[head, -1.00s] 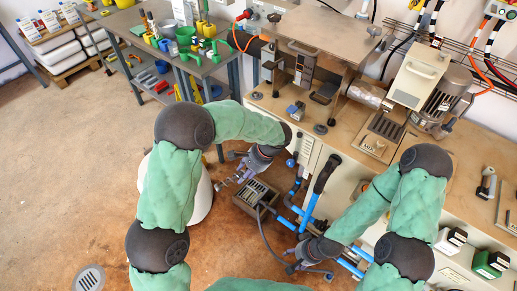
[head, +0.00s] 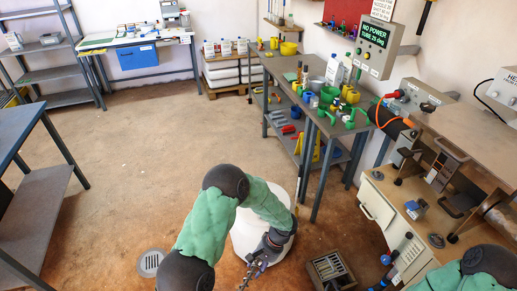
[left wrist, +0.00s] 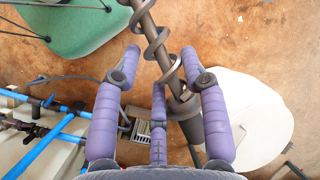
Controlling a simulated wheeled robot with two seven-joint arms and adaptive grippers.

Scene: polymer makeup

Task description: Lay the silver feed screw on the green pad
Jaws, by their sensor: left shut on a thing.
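The silver feed screw (left wrist: 157,45), a grey rod with a spiral flight, runs between the fingers of my left gripper (left wrist: 160,60) in the left wrist view. The gripper is shut on it and holds it above the floor. In the head view my left gripper (head: 262,262) is at the bottom centre, in front of a round white drum, and part of the screw (head: 247,278) shows below it. My right gripper is outside the views; only part of that arm shows at the lower right.
A crowded grey bench (head: 303,85) with green and yellow vessels stands right of centre. The white drum (head: 245,232) and a slotted crate (head: 330,268) are near my left gripper. The floor between is clear.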

